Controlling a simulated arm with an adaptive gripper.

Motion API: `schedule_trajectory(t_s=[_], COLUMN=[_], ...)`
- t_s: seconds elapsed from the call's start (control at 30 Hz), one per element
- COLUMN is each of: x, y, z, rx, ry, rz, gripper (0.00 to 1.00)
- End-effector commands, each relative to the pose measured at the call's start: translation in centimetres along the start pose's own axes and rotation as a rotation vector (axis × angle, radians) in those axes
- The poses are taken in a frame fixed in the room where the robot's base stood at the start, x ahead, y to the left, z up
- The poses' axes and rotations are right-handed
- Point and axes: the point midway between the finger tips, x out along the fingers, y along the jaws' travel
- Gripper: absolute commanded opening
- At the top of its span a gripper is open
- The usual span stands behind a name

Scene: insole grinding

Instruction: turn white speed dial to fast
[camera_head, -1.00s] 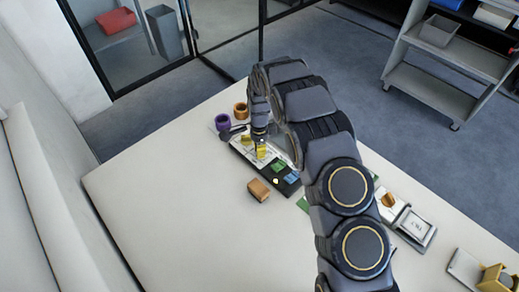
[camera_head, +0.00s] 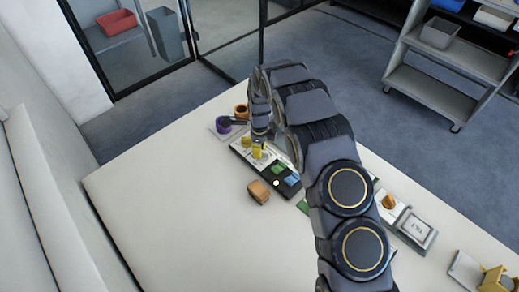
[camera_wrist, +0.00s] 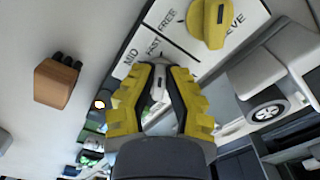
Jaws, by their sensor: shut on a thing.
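The white speed dial (camera_wrist: 158,80) sits on a white label plate in the wrist view, near the printed words MID, FAST and FREE. My gripper (camera_wrist: 157,75) has its yellow-and-black fingers closed around the dial, one on each side. The dial's tip sticks out between them toward the FAST lettering; its exact setting is hard to read. In the head view my gripper (camera_head: 258,150) points down onto the control panel (camera_head: 264,175), and the dial there is hidden by the fingers.
A yellow knob (camera_wrist: 210,24) stands beside the dial on the same plate. A brown block (camera_head: 258,191) lies in front of the panel. The table's left front (camera_head: 180,220) is clear.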

Motion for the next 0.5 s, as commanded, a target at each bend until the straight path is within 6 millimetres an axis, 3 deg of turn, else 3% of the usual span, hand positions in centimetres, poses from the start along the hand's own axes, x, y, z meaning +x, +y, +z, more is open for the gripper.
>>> schedule_trajectory(t_s=[0.33, 0.4, 0.43, 0.5], x=[0.16, 0.16, 0.15, 0.11], y=[0.09, 0.09, 0.09, 0.07], z=[0.08, 0.07, 0.06, 0.06], rx=[0.002, 0.001, 0.001, 0.001], ry=[-0.001, -0.001, 0.000, 0.000], rz=[0.001, 0.002, 0.002, 0.001], gripper=[0.00, 0.35, 0.41, 0.41])
